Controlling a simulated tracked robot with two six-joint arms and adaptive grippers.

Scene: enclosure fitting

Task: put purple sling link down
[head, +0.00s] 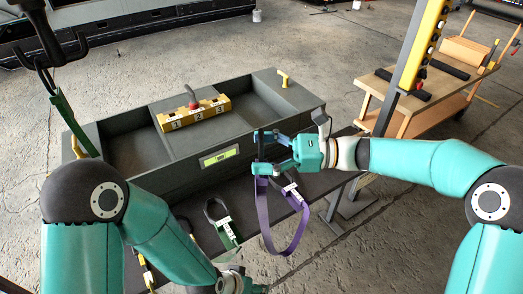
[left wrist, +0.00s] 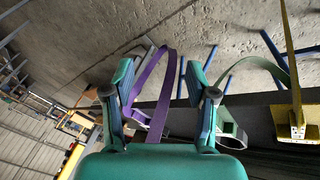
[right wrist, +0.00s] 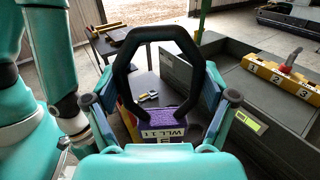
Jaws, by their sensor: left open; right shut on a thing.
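The purple sling link hangs from my right gripper (head: 262,152) in the head view. Its purple strap (head: 264,220) forms a loop below the fingers, with a white tag on it. In the right wrist view its black link (right wrist: 120,75) stands between the fingers, above the purple part with a "WLL 1 t" label (right wrist: 165,133). My right gripper is shut on it, in the air beside the dark table's front edge. My left gripper (left wrist: 163,95) is open and empty in the left wrist view; the purple strap (left wrist: 152,75) shows beyond its fingers. In the head view it is mostly cut off at the bottom.
A black link with a green part (head: 226,231) lies on the dark table (head: 272,186). A grey enclosure (head: 148,183) behind holds a yellow block numbered 1, 2, 3 (head: 186,117). A green strap (head: 75,127) hangs from a dark hook at left. A wooden bench (head: 400,95) stands at right.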

